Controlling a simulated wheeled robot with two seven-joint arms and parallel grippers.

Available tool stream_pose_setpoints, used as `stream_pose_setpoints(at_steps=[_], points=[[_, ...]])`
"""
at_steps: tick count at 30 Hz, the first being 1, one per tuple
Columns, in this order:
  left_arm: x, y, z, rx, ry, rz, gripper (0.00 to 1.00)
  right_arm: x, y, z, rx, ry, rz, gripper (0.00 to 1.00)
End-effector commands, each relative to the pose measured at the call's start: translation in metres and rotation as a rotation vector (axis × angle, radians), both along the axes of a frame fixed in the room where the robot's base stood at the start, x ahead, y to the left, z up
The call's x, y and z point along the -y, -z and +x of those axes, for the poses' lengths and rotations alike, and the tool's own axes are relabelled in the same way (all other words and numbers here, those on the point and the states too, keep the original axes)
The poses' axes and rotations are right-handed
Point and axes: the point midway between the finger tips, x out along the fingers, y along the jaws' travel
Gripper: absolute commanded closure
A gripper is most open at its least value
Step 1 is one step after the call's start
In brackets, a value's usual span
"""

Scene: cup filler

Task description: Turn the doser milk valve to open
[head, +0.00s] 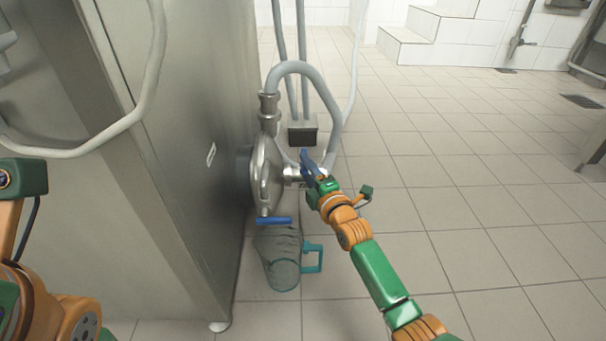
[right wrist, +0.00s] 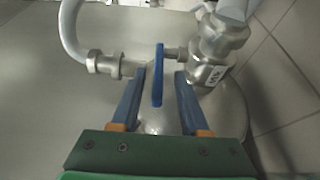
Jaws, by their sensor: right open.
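The doser (head: 266,172) is a round metal body on the side of the steel cabinet. My right gripper (head: 309,168) is at the doser's right side. The right wrist view shows the gripper (right wrist: 159,72) open, its two fingers on either side of the lever with gaps. In the head view the gripper largely hides this lever. My left arm shows at the left edge, its gripper out of view.
A second blue handle (head: 274,220) sits at the doser's bottom, above a transparent teal jug (head: 284,270) on the floor. Grey hoses (head: 300,67) loop above the doser. The steel cabinet (head: 175,190) fills the left. Tiled floor (head: 480,200) is clear to the right.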

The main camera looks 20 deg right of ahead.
Motion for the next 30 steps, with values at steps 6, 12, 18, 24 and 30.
stream_pose_setpoints(at_steps=[6,12,18,24,30], points=[[0.0007,0.0053,-0.0041,0.012,0.0,0.001,0.5,-0.0018,-0.001,0.01,0.001,-0.001,0.002,0.55],[0.0007,0.0042,-0.0041,0.011,0.0,0.001,0.5,-0.0018,-0.0019,0.0098,0.001,-0.001,0.002,0.66],[0.0007,0.0042,-0.0041,0.011,0.0,0.001,0.5,-0.0017,-0.0019,0.0096,0.001,-0.001,0.002,1.0],[0.0007,0.0042,-0.0041,0.011,0.0,0.0,0.5,-0.0017,-0.0018,0.0096,0.001,-0.001,0.002,1.0],[0.0006,0.0043,-0.0041,0.011,0.0,0.0,0.5,-0.0016,-0.0018,0.0095,0.001,-0.001,0.002,1.0]])
